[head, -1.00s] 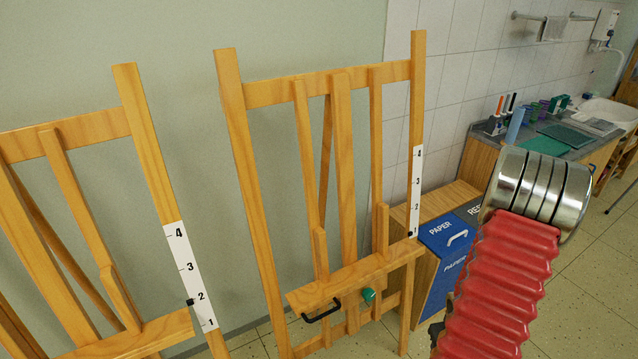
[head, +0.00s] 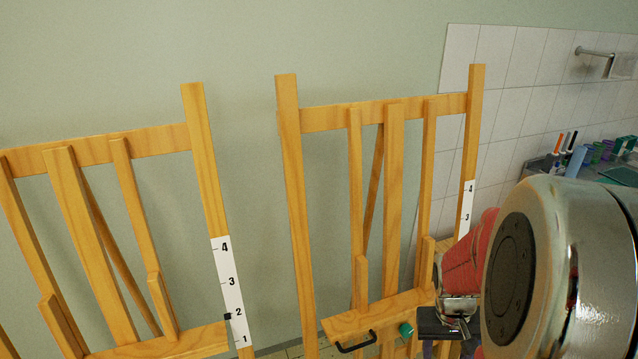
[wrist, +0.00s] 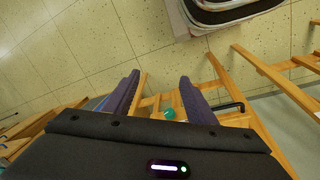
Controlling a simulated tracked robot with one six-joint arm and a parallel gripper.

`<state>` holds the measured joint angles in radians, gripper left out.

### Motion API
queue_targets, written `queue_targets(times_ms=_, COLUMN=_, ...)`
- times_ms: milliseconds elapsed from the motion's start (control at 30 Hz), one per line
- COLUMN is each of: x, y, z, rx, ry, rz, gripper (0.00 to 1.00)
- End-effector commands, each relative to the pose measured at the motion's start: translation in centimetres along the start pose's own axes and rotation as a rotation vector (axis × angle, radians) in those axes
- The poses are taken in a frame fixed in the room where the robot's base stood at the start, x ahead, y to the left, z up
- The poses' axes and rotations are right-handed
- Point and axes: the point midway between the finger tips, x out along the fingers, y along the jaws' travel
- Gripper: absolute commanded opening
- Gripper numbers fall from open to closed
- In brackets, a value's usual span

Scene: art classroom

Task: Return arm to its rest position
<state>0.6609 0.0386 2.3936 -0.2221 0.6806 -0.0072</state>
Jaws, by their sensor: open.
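My arm fills the lower right of the head view, with a large metal joint close to the camera and a red section behind it. My gripper (wrist: 158,95) shows in the wrist view with two purple fingers spread apart and nothing between them. In the head view, its dark body hangs in front of the right easel's lower right side, and its fingers are partly cut off by the bottom edge. In the wrist view, part of an easel with a green knob (wrist: 168,114) appears beyond the fingers; I cannot tell the gap between them.
The right easel (head: 394,200) and left easel (head: 70,195) stand before a plain wall. A black handle (head: 357,342) sticks out from the right easel's ledge. A counter with markers (head: 567,145) is at right. Tiled floor (wrist: 130,35) shows open in the wrist view.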

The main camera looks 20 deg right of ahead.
Motion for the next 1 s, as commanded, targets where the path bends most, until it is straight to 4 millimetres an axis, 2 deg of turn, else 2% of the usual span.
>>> queue_targets(times_ms=100, x=-2.6, y=-2.2, z=0.7, rx=-0.016, ry=0.02, rz=-0.017, gripper=0.51)
queue_targets(times_ms=500, x=-9.9, y=-9.1, z=3.7, rx=-0.096, ry=0.109, rz=-0.094, gripper=0.51)
queue_targets(times_ms=1000, x=-18.4, y=-16.1, z=7.2, rx=-0.283, ry=0.359, rz=-0.2, gripper=0.51)
